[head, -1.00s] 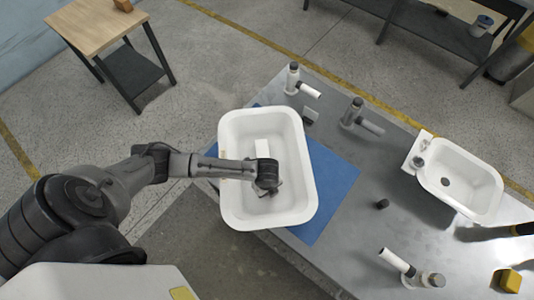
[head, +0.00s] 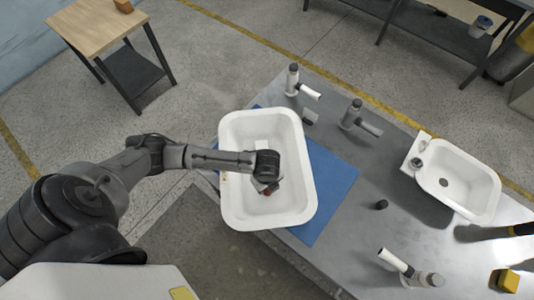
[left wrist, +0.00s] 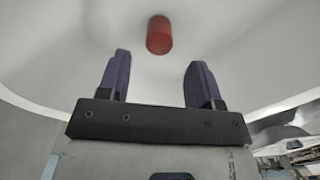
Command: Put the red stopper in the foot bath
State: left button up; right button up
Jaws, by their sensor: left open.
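The red stopper (left wrist: 159,35) lies on the white floor of a large white basin (head: 230,125), just beyond my fingertips in the left wrist view. In the head view a small red patch of it (head: 268,191) shows below my left gripper (head: 266,185), partly hidden by it. My left gripper (left wrist: 157,80) is open with nothing between its fingers, inside the basin. A smaller white basin (head: 470,155) with a dark drain hole stands at the right. I cannot tell from the pictures which basin is the foot bath. My right gripper is not in view.
The large basin stands on a blue mat (head: 335,185) on the grey table. White and grey taps (head: 300,85) (head: 360,120) (head: 405,268), a small black stopper (head: 381,205), a dark rod (head: 485,232) and a yellow block (head: 507,281) are around it.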

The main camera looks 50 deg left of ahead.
pick_arm(q)
jog(key=s+d+r+n+t+h, duration=0.2)
jog(key=s+d+r+n, duration=0.5)
jog(key=d, duration=0.1)
jog(key=s+a+r+n+t+y, duration=0.1)
jog(key=s+a+r+n, duration=0.1)
jog(key=s+a+n, duration=0.4)
jog(key=s+n, duration=0.1)
jog(key=n, duration=0.3)
jog(key=shift+s+a+n+t+y, duration=0.3)
jog(key=shift+s+a+n+y, duration=0.05)
jog(key=shift+a+n+y, duration=0.05)
jog(key=shift+r+p, duration=0.15)
jog(key=shift+p, duration=0.15)
notch_tip(320, 180, up, 18)
jog(key=p, duration=1.7)
jog(key=shift+f, duration=0.25)
